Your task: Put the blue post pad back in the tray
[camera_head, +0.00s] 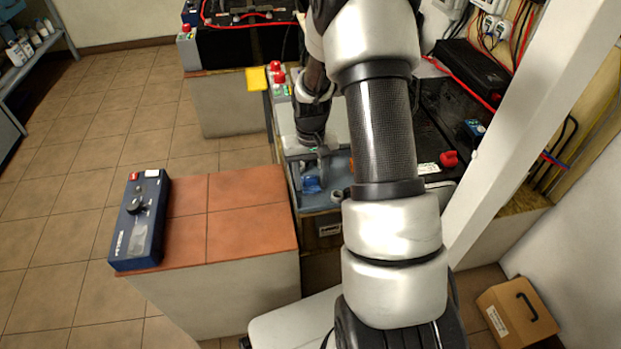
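A grey-blue tray (322,203) sits on the far bench, partly covered by my arm. A small bright blue piece (311,185) shows inside the tray's left part; it may be the blue post pad, but it is too small to be sure. My gripper (323,158) points down over the tray, just above and behind the blue piece. Its fingers are small and dark here, and I cannot tell whether they are open or hold anything. A round grey piece (337,196) shows at the tray's front right.
A dark blue box with a knob (140,222) lies on the left of the tiled counter (240,205), whose right side is bare. Red-capped items (276,75) and a yellow piece (257,78) stand behind the tray. A white post (530,110) rises at right.

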